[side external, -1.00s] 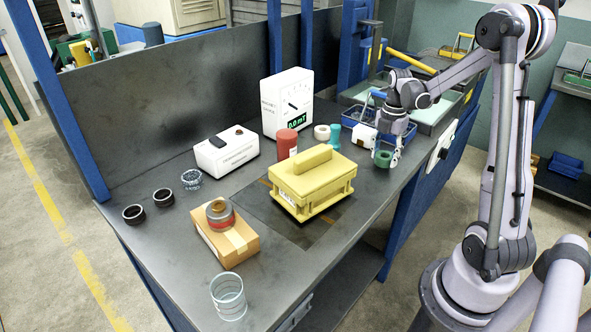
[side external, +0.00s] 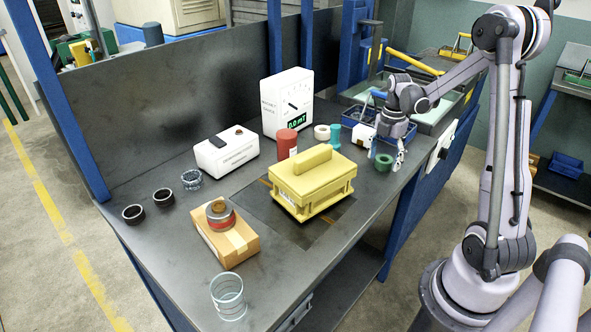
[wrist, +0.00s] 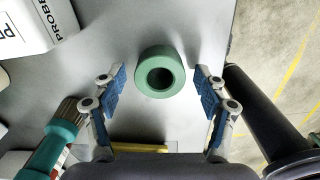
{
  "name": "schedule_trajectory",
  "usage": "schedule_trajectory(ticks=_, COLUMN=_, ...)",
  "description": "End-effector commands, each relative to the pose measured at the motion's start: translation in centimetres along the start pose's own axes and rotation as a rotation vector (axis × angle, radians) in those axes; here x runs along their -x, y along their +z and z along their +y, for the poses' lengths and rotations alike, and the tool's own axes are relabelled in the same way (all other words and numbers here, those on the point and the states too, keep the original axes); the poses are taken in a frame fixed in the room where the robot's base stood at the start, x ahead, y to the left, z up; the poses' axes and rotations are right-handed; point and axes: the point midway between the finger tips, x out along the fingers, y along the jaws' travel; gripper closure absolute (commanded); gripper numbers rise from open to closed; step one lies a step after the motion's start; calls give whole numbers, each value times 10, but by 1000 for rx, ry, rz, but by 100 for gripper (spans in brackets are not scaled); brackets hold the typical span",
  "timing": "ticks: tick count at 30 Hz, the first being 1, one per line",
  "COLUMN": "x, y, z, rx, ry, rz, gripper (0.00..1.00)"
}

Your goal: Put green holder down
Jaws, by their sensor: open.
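The green holder (side external: 384,162) is a short ring with a hole through it, resting on the dark bench top near its right edge. In the wrist view the green holder (wrist: 160,73) lies just beyond and between the spread fingertips, touching neither. My gripper (side external: 386,160) is open and empty, right at the holder in the side view. In the wrist view my gripper (wrist: 160,88) shows a blue-padded finger on each side with a clear gap to the holder.
A teal part (side external: 332,136), a cream ring (side external: 321,132) and a red cylinder (side external: 286,143) stand to the left. A white box (side external: 364,136) labelled as a probe is close by. The bench edge is near on the right.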

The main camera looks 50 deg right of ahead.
Motion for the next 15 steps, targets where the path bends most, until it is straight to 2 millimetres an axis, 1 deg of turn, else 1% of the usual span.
schedule_trajectory(ticks=5, x=17, y=0, z=0, rx=0, ry=0, rz=0, gripper=28)
schedule_trajectory(ticks=15, x=77, y=0, z=0, rx=0, ry=0, rz=0, gripper=28)
